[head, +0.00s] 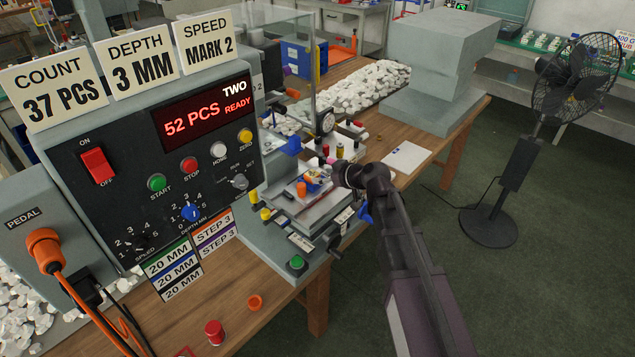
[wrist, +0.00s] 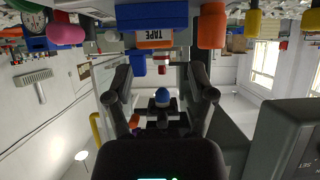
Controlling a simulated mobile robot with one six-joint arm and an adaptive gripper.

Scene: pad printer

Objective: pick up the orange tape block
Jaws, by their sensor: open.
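The orange tape block (wrist: 155,39) shows in the wrist view with "TAPE" upside down on its face. It sits against a blue block (wrist: 151,16), beyond my fingertips and roughly between them from side to side. My gripper (wrist: 160,74) is open, with its two dark fingers apart and nothing held. In the head view my gripper (head: 340,174) is at the right of the printer's work area, next to a small orange and blue cluster (head: 314,184). The tape block cannot be picked out clearly there.
An orange cylinder (wrist: 211,28) stands close beside the tape block in the wrist view. The printer's control box (head: 160,140) rises at the left. A fan (head: 510,150) stands on the floor at the right. A white sheet (head: 408,157) lies on the wooden bench.

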